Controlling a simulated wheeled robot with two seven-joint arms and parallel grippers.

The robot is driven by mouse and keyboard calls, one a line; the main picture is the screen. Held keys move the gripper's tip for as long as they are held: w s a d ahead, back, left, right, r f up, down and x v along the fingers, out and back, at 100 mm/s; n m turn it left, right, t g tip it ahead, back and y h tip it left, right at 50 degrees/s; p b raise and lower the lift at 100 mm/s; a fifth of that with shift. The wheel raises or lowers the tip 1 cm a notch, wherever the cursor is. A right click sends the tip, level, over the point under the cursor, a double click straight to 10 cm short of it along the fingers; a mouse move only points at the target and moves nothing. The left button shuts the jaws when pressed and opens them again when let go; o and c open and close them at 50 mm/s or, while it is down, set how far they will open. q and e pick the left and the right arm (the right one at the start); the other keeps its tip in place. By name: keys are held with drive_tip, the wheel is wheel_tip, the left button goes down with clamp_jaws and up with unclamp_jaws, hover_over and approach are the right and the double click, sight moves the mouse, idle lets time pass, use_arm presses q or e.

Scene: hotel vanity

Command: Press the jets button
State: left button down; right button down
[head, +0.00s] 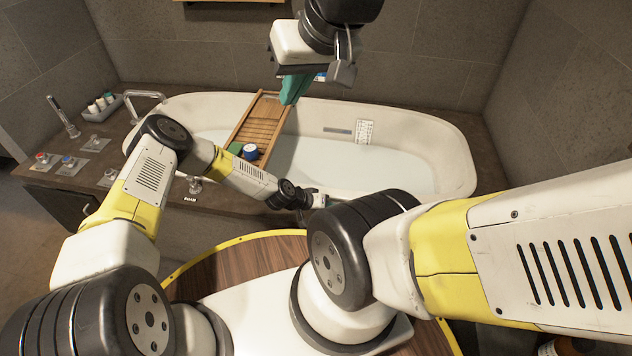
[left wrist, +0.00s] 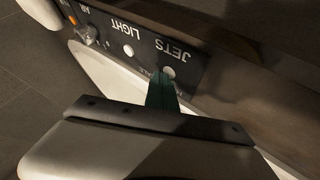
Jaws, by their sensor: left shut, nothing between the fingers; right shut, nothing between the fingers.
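In the left wrist view, the jets button (left wrist: 168,72) is a small pale round button under the upside-down word JETS on a dark panel (left wrist: 196,82). My left gripper (left wrist: 161,84) is shut and empty, its teal fingertips right beside the button. I cannot tell whether they touch it. In the head view the left wrist hangs at the tub's front edge, and its fingertips are hidden. My right gripper (head: 294,90) is shut and empty, above the far part of the tub.
Taps and a bottle tray (head: 101,107) stand on the left deck.

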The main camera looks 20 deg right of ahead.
use_arm(q)
drive_tip(key=shift+r, duration=0.75)
drive_tip(key=shift+r, duration=2.5)
